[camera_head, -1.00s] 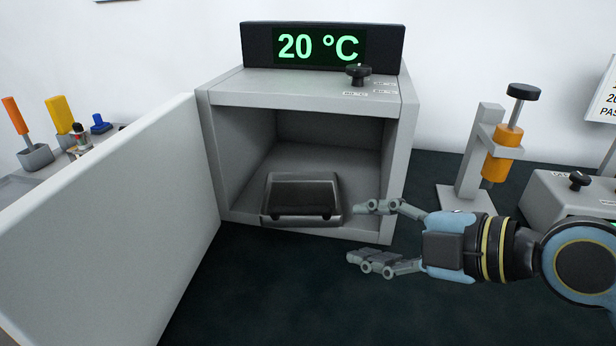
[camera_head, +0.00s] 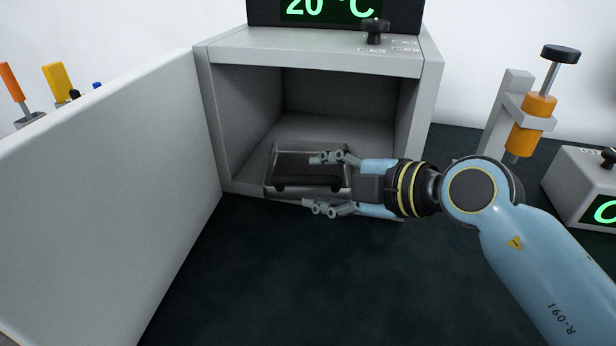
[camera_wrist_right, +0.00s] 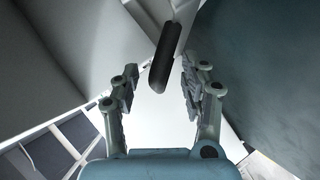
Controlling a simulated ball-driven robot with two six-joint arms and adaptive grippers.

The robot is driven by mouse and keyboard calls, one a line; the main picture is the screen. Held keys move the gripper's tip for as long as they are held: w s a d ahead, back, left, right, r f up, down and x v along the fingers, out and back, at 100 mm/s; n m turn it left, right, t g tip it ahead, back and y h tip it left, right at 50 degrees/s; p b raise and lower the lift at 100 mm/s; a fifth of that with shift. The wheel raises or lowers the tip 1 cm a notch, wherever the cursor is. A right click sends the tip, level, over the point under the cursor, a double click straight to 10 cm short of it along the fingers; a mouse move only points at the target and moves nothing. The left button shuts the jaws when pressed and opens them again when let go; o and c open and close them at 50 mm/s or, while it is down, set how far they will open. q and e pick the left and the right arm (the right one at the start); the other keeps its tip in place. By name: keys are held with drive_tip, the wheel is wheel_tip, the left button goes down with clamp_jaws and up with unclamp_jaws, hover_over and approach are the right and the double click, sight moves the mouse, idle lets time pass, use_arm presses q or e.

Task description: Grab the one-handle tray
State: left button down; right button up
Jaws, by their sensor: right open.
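The tray (camera_head: 285,163) is dark grey and sits on the floor of the open chamber, near its front edge. Its black handle (camera_head: 292,183) runs along the front; in the right wrist view a black handle bar (camera_wrist_right: 162,57) shows ahead, between the lines of the two fingers. My right gripper (camera_head: 318,182) is at the right front of the tray, open and empty. One finger overlaps the tray and the other is below its front edge. Whether a finger touches the tray cannot be told. My left gripper is not in view.
The grey chamber (camera_head: 235,53) has its door (camera_head: 110,180) swung open at the left. A knob (camera_head: 375,30) stands on top. An orange-bodied press (camera_head: 530,120) and a grey box with a green display (camera_head: 585,185) stand at the right. The dark table (camera_head: 260,280) in front is clear.

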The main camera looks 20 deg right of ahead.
drive_tip(key=shift+w+a, duration=0.1)
clamp_jaws()
idle(0.5)
